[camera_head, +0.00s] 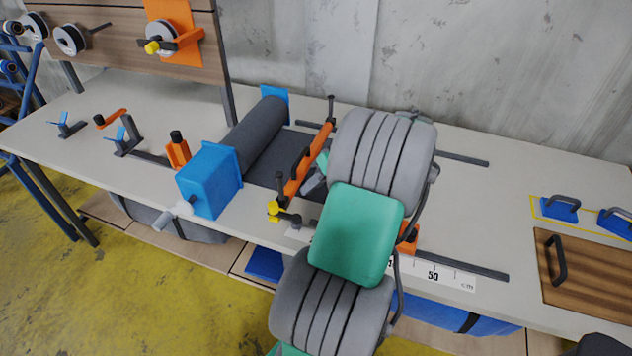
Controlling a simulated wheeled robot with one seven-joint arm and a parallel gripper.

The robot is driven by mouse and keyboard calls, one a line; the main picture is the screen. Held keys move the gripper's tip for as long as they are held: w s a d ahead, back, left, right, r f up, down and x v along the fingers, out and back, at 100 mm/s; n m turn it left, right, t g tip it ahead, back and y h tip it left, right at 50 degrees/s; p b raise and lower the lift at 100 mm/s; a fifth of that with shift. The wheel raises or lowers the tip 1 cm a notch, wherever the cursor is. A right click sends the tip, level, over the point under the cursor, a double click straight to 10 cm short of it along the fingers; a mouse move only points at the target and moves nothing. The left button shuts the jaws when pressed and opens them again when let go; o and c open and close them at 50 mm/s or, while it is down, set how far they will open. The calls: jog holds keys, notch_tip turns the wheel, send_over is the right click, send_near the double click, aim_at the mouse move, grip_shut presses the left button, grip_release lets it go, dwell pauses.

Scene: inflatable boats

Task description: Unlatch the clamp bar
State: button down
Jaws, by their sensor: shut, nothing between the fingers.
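The clamp bar (308,160) is orange and lies across the dark bed right of the blue-ended roller, with a black handle along it. A dark post stands at its far end and another at its near end. A yellow latch piece (274,209) with a short dark lever sits at the near end. My gripper (313,183) is mostly hidden by my grey and green arm; a small grey part shows close to the right of the bar. It is shut and empty. Its fingertips and any contact with the bar cannot be made out.
A dark roll (256,135) with a blue end block (208,180) stands left of the bar. Small blue and orange clamps stand further left. A ruler strip (450,276) runs along the front edge; a wooden board (590,280) lies right.

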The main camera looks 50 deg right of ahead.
aim_at(281, 215)
jog(key=x, duration=0.4)
jog(key=shift+w+a, duration=0.25)
jog(key=shift+a, duration=0.4)
jog(key=shift+w+a, duration=0.2)
jog(key=shift+a, duration=0.4)
jog(key=shift+w+a, duration=0.25)
jog(key=shift+a, duration=0.4)
